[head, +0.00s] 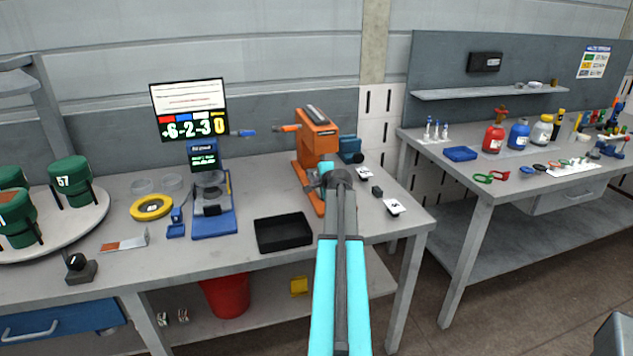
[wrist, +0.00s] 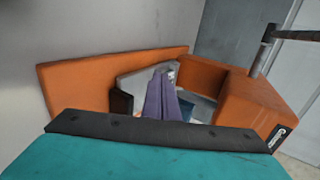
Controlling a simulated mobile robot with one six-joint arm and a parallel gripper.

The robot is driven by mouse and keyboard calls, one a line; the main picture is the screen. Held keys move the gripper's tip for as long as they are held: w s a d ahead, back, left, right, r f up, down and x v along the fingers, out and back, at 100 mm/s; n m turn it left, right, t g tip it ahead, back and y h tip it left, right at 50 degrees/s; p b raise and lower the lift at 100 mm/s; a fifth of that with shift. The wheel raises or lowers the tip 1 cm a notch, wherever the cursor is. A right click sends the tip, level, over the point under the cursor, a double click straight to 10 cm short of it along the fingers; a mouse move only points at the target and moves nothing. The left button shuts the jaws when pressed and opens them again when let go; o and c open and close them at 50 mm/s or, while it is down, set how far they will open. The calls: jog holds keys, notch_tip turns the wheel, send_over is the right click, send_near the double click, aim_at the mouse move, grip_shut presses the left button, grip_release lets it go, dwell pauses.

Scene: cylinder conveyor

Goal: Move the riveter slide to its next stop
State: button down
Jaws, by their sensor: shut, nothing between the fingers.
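The riveter (head: 315,138) is an orange machine with a dark grey top and an orange base plate, standing upright on the bench in the head view. Its orange body also fills much of the wrist view (wrist: 262,108). My gripper (wrist: 167,98) reaches into the space framed by the orange parts, with its fingers shut and empty. A grey block (wrist: 135,85) lies close beside the fingers; I cannot tell whether they touch it or whether it is the slide. In the head view my arm covers the gripper's tip and part of the riveter's front.
A black tray (head: 284,234) lies left of the riveter's base. A blue stand (head: 213,215) and a yellow ring (head: 151,207) stand further left. Small white cards and a dark block (head: 377,191) lie right of the riveter. A second bench (head: 480,170) is at right.

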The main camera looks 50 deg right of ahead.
jog(key=shift+p+v, duration=0.75)
jog(key=shift+v, duration=2.25)
jog(key=shift+d+f, duration=0.1)
jog(key=shift+f, duration=0.05)
